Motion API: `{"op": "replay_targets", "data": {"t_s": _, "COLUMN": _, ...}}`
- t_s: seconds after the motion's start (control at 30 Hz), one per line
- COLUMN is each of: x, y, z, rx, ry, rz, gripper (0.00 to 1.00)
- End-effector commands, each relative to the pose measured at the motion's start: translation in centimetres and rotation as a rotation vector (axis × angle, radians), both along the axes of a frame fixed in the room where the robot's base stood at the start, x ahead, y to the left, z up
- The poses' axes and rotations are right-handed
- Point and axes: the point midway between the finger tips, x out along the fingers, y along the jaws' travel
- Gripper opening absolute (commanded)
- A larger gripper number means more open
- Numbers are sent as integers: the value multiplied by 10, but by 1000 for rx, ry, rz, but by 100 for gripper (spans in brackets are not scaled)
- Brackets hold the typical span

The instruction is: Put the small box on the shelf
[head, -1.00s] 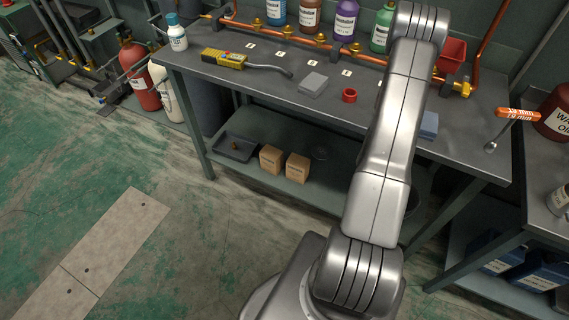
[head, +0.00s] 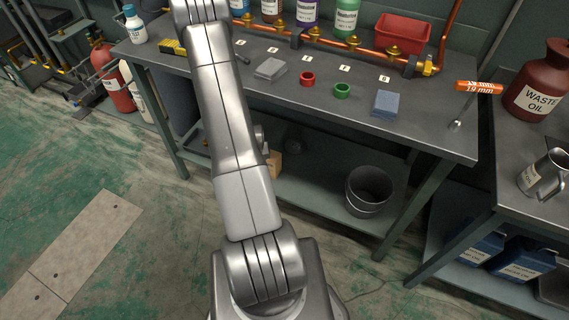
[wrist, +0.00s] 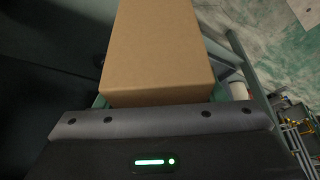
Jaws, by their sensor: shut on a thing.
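A brown cardboard box (wrist: 158,52) fills the top middle of the wrist view, held against my gripper (wrist: 158,120). The fingertips are not clearly seen behind it. In the head view my arm hides the gripper and most of the area behind it. A cardboard box (head: 274,165) shows partly past the arm on the lower shelf (head: 315,185) of the workbench. I cannot tell from this view whether it is separate from the held one.
A metal bucket (head: 368,190) stands on the lower shelf at right. The bench top (head: 330,110) holds a grey block (head: 270,69), a red ring (head: 307,79), a green ring (head: 342,90) and a blue block (head: 385,104). Bench legs flank the shelf.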

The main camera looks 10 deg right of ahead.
Motion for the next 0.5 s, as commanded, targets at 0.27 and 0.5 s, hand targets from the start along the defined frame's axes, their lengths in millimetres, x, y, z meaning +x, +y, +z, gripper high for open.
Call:
{"op": "replay_targets", "data": {"t_s": 0.27, "x": 32, "y": 3, "z": -28, "rx": 10, "ry": -6, "rz": 50, "gripper": 20}}
{"op": "replay_targets", "data": {"t_s": 0.5, "x": 52, "y": 4, "z": -37, "rx": 12, "ry": -8, "rz": 98, "gripper": 20}}
